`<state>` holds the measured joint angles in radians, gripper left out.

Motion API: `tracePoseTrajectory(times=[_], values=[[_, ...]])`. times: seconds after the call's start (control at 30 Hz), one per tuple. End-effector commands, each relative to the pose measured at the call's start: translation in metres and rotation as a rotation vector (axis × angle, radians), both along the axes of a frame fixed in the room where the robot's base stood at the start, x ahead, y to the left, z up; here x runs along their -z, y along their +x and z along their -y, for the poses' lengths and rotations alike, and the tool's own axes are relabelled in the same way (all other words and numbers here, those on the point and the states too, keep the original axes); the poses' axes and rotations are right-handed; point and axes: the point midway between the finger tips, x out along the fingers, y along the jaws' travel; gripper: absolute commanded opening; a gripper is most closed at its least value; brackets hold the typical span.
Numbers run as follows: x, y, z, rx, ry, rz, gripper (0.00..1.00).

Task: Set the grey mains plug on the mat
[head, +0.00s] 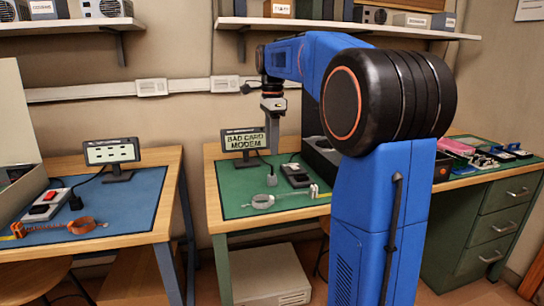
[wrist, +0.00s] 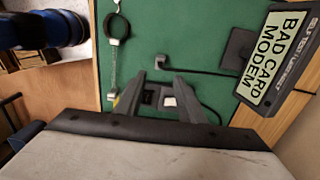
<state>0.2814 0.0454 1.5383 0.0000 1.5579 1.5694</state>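In the wrist view the plug (wrist: 160,62) shows small, just past the fingertips. My gripper (head: 272,152) points down above the plug, with a visible gap between them in the head view. In the wrist view my gripper (wrist: 159,75) has its two fingers spread and nothing held between them. The socket block (wrist: 168,101) shows between and beyond the fingers.
A wrist strap (head: 262,201) with a clear cord lies at the mat's front. A dark box (head: 320,155) stands right of the block. The left bench has a blue mat (head: 105,212).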

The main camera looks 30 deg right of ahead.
Motion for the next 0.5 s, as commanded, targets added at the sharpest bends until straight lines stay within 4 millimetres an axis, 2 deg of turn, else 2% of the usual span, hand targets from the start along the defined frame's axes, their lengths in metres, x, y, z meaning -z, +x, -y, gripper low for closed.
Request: tracePoseTrajectory(times=[0.13,0.37,0.5], values=[[-0.011,0.000,0.000,0.000,0.000,0.000,0.35],[-0.014,-0.002,-0.001,-0.009,-0.001,0.002,0.35],[-0.012,-0.018,-0.014,-0.096,-0.007,0.022,0.35]])
